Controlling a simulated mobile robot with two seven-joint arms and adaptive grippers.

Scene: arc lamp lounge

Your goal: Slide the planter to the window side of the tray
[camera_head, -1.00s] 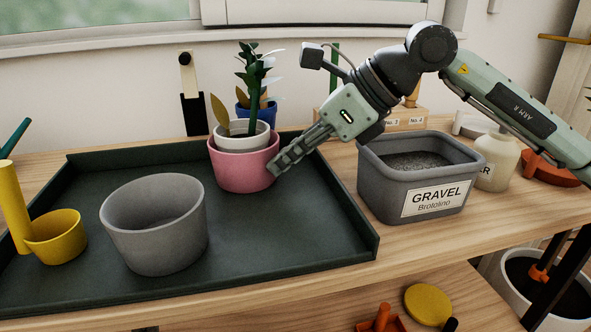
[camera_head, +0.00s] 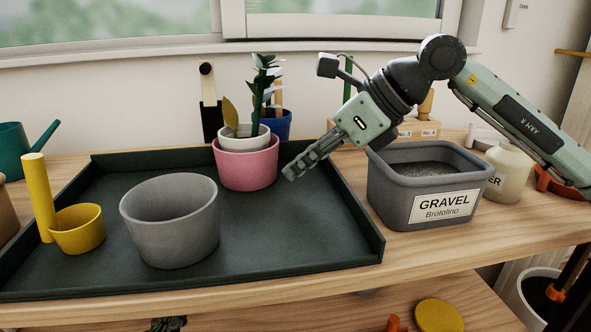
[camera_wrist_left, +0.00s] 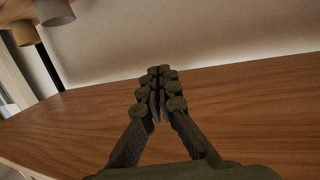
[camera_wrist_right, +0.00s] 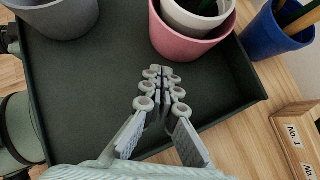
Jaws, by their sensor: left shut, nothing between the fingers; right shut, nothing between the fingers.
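The dark green tray (camera_head: 130,267) lies on the wooden bench. A pink planter (camera_head: 247,165) stands upright inside it near the back edge, the side toward the window (camera_head: 110,30). A white pot (camera_head: 243,142) with a leafy plant sits in the pink planter. A larger empty grey planter (camera_head: 172,235) stands near the tray's front. My right gripper (camera_head: 290,172) is shut and empty, just right of the pink planter, apparently with a small gap. The right wrist view also shows the pink planter (camera_wrist_right: 190,45) beyond the fingertips. My left gripper (camera_wrist_left: 158,72) is shut and empty, below the bench top.
A gravel bin (camera_head: 430,190) stands right of the tray. A blue pot (camera_head: 279,125) stands behind the tray. The tray has bare floor between the planters and at its right.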

